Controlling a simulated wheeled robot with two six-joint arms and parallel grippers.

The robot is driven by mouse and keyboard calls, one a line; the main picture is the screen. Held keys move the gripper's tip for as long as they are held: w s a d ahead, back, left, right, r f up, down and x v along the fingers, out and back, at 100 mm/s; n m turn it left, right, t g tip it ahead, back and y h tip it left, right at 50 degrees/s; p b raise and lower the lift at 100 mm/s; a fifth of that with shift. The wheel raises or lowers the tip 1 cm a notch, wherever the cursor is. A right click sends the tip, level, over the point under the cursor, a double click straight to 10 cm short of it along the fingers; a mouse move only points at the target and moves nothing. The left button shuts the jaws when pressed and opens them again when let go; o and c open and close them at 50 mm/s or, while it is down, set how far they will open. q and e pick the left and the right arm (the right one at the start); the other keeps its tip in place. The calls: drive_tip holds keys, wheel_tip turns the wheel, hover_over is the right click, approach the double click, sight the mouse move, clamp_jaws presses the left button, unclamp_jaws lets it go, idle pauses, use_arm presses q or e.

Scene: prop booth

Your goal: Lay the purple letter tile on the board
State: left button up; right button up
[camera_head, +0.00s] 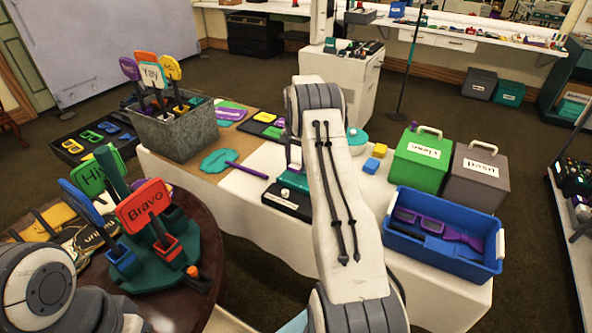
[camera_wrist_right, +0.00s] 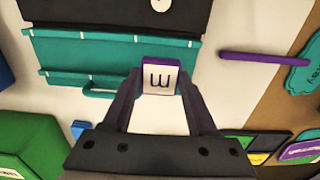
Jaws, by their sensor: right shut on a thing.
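My right gripper (camera_wrist_right: 160,84) is shut on the purple letter tile (camera_wrist_right: 160,78), whose white face shows a dark letter like an upside-down M or W. In the right wrist view the tile is in front of the lower edge of a teal board with ledges (camera_wrist_right: 92,58); I cannot tell whether they touch. A black panel with a white knob (camera_wrist_right: 90,14) adjoins the teal board. In the head view my right arm hides most of the gripper and tile; the black panel (camera_head: 287,205) shows beside it on the white table. My left gripper is out of view.
A purple-handled teal paddle (camera_head: 220,160) lies left of the board. Green (camera_head: 420,160) and grey (camera_head: 477,178) boxes and a blue bin (camera_head: 440,255) stand to the right. A grey crate (camera_head: 180,130) holds several signs. A round table of signs (camera_head: 190,290) is front left.

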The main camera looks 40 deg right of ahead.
sight(296, 165)
drive_tip(key=shift+f+p, duration=0.35)
drive_tip(key=shift+f, duration=1.7)
drive_tip(key=shift+f, duration=0.1)
drive_tip(key=o, duration=1.3)
drive_tip(key=shift+f, duration=0.1)
